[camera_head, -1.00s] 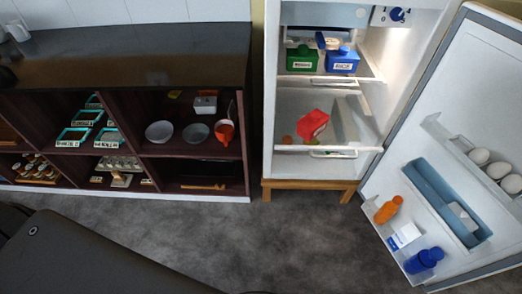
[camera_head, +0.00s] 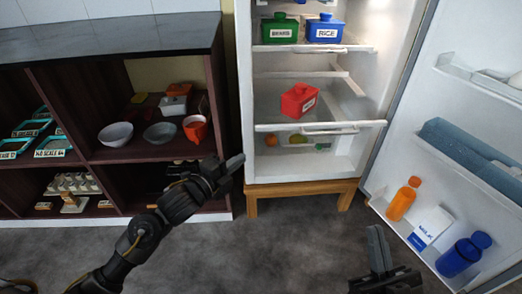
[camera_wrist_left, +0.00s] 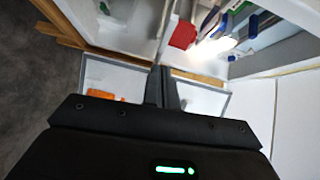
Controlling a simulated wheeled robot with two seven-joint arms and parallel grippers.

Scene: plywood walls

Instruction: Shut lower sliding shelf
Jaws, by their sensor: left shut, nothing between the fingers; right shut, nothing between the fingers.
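The open fridge (camera_head: 344,172) stands right of centre in the head view. Its lower sliding shelf has a white front rail (camera_head: 285,127) that appears pulled forward, crossing the fridge opening. A red lidded container (camera_head: 299,100) sits on this shelf; it also shows in the left wrist view (camera_wrist_left: 183,35). My left gripper (camera_head: 238,163) is shut and empty, beside the fridge's lower left edge, below and left of the rail. Its fingers (camera_wrist_left: 162,88) point toward the fridge in the wrist view. My right gripper (camera_head: 377,240) is shut and empty, low in front of the fridge.
The upper shelf (camera_head: 350,48) holds a green box (camera_head: 280,29) and a blue box (camera_head: 325,29). The open door (camera_head: 440,110) on the right holds bottles and a carton. A dark cabinet (camera_head: 215,110) with bowls stands left. Grey floor (camera_head: 270,250) is clear in front.

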